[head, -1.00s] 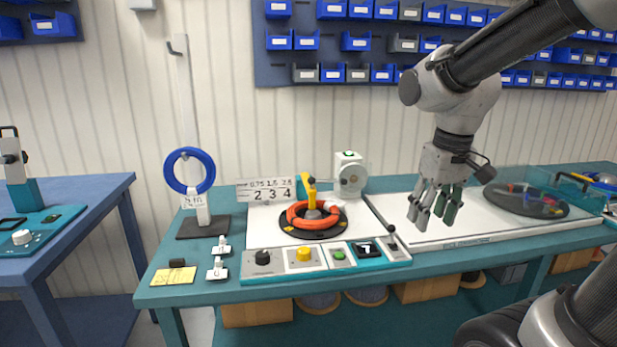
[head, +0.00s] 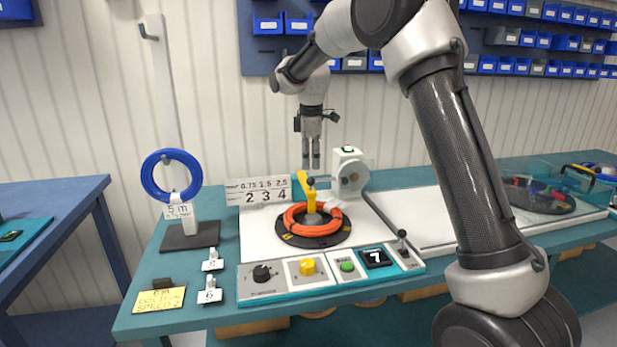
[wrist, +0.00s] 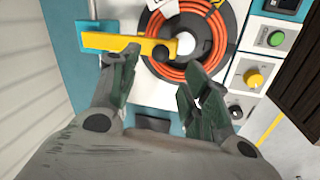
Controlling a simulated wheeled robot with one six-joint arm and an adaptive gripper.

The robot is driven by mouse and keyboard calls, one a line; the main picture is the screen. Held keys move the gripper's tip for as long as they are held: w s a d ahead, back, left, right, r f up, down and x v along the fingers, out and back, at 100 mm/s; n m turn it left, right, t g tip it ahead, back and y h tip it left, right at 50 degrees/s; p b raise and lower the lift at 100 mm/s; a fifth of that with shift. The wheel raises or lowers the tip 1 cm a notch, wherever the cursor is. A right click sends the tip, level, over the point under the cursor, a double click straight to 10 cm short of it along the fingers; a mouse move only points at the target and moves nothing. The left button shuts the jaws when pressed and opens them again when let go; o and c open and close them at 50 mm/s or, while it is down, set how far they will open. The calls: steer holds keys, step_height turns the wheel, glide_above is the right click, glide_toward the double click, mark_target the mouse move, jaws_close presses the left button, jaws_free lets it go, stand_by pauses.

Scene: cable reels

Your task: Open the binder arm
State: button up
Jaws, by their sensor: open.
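In the wrist view the yellow arm (wrist: 120,44) reaches from a teal mount at the left to the reel's centre. An orange cable coil (head: 324,217) lies around the hub on a black disc; it also shows in the wrist view (wrist: 178,72). My gripper (head: 312,166) is open and empty, pointing down above and behind the binder arm. In the wrist view its fingers (wrist: 155,75) are spread near the yellow arm; contact cannot be told.
A control panel (head: 330,280) with knobs, a green button and a display lines the bench front. A sign (head: 258,190) and a white machine (head: 348,172) stand behind the reel. A blue coil hangs on a stand (head: 190,228) at left.

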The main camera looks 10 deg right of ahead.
mark_target(311, 178)
steer(key=f, duration=0.2)
steer(key=w+f, duration=0.1)
steer(key=f, duration=0.4)
steer(key=shift+w+d+f, duration=0.2)
steer(key=shift+f, duration=0.1)
jaws_close()
